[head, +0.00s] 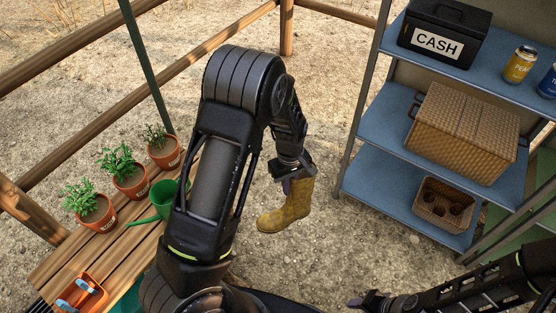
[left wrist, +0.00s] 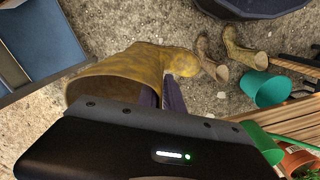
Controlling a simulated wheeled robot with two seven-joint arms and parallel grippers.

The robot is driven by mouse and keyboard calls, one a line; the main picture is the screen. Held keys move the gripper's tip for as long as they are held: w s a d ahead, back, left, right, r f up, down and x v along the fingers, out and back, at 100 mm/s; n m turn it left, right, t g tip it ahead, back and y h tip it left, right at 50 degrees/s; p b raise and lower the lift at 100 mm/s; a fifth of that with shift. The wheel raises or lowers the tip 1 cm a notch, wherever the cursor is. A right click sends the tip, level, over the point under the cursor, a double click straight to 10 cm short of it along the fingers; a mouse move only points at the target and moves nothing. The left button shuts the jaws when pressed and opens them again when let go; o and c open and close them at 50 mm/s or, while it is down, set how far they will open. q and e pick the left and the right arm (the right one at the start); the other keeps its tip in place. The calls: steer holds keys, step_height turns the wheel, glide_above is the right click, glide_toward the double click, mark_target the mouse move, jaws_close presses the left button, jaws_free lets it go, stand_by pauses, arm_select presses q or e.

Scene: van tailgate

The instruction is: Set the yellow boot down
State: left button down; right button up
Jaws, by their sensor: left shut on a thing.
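The yellow boot (head: 288,208) hangs below my left gripper (head: 291,176), roughly upright, with its toe to the left in the head view. My left gripper is shut on the boot's upper part. In the left wrist view the boot (left wrist: 125,72) shows its wide open top near the camera, and the gripper fingers (left wrist: 168,96) are partly hidden beside it. The boot is over bare gravel; I cannot tell whether its sole touches the ground. My right gripper (head: 367,301) is low at the bottom edge, apart from the boot, and its jaws are unclear.
A blue shelf rack (head: 375,172) with a cash box (head: 445,28) and wicker basket (head: 463,130) stands right. A wooden bench (head: 125,250) with potted plants is left. Two more boots (left wrist: 207,58) (left wrist: 240,50) stand near a teal bucket (left wrist: 264,90). Gravel between bench and rack looks clear.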

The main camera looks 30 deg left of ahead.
arm_select(q)
steer(key=d+r+m+p, duration=0.2)
steer(key=r+m+p, duration=0.1)
steer(key=r+m, duration=0.2)
steer(key=d+r+m+p, duration=0.2)
steer(key=r+m+p, duration=0.2)
steer(key=r+m, duration=0.2)
step_height(320, 180, up, 2)
steer(key=shift+d+p, duration=0.3)
steer(key=shift+d, duration=0.05)
